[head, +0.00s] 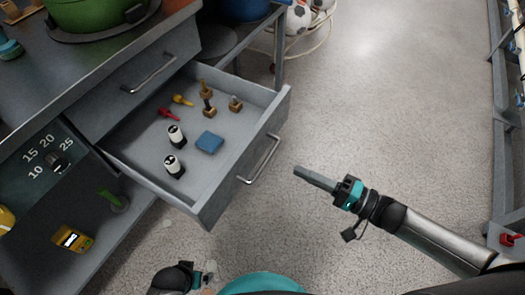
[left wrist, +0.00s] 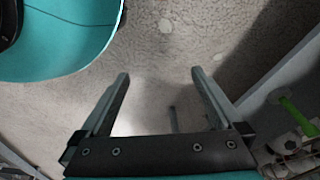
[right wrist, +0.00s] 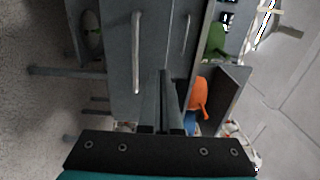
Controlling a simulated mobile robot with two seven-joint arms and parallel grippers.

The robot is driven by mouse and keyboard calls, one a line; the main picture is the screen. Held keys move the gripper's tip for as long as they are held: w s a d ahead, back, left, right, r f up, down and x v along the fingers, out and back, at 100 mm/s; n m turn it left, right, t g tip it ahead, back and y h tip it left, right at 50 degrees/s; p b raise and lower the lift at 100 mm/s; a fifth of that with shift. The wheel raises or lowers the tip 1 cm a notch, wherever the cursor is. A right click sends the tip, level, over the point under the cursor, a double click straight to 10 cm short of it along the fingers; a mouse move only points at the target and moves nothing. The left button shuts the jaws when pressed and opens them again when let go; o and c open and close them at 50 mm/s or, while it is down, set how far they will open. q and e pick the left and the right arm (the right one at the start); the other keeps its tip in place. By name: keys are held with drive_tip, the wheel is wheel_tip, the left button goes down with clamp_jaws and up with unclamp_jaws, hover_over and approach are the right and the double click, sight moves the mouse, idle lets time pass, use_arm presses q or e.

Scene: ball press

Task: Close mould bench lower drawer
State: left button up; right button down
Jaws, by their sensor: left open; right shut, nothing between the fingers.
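The lower drawer (head: 232,185) of the grey mould bench (head: 95,60) stands pulled out, with a bar handle (head: 260,160) on its front. Inside lie a blue block (head: 209,142), two black-and-white cylinders (head: 176,135), and several small red, yellow and brown pieces. My right gripper (head: 300,172) is shut and empty, in front of the drawer and apart from the handle. The right wrist view also shows its closed fingers (right wrist: 166,100) before grey drawer fronts and bar handles. My left gripper (left wrist: 160,90) is open and empty over the floor.
The upper drawer (head: 135,85) is shut above the open one. An open shelf below holds a yellow device (head: 72,238) and a green-handled tool (head: 113,200). The floor (head: 400,100) right of the drawer is clear. A rack (head: 507,130) stands at the right edge.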

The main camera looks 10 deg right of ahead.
drive_tip(key=b, duration=0.2)
approach(250, 147)
drive_tip(key=x, duration=0.5)
drive_tip(key=shift+f, duration=0.2)
use_arm(q)
drive_tip(key=w+d+r+b, duration=0.1)
drive_tip(key=w+d+r, duration=0.1)
drive_tip(key=r, duration=0.4)
drive_tip(key=shift+w, duration=0.55)
use_arm(e)
drive_tip(key=shift+x, duration=0.95)
use_arm(q)
drive_tip(key=shift+a, duration=0.1)
